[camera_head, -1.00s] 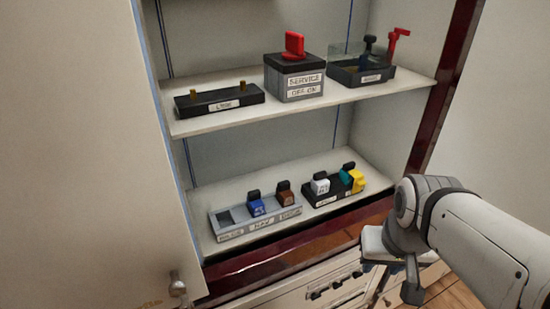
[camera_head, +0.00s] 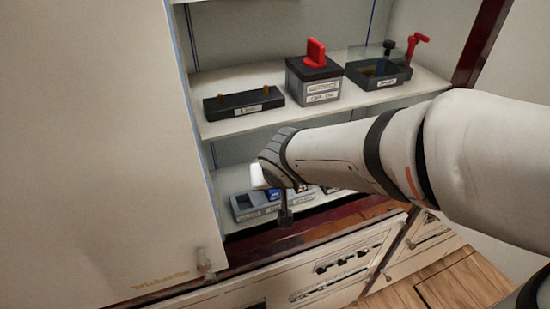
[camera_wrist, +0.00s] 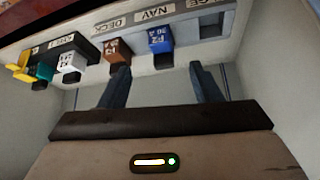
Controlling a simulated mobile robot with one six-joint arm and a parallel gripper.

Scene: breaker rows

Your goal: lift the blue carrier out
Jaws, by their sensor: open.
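The blue carrier (camera_wrist: 160,39) stands in the grey breaker row (camera_wrist: 118,24), under the NAV label in the wrist view. In the head view a bit of the blue carrier (camera_head: 273,194) shows on the lower shelf, mostly hidden by my arm. My gripper (camera_wrist: 161,76) is open and empty. Its two dark fingers are apart, pointing toward the row, with the blue carrier between their lines and beyond the tips. I see no contact.
A brown carrier (camera_wrist: 117,50) sits beside the blue one. A black row (camera_wrist: 80,43) holds white (camera_wrist: 71,61), teal and yellow pieces. The upper shelf (camera_head: 225,127) is above, with a grey box with a red handle (camera_head: 314,82). A cabinet door (camera_head: 90,150) stands at the left.

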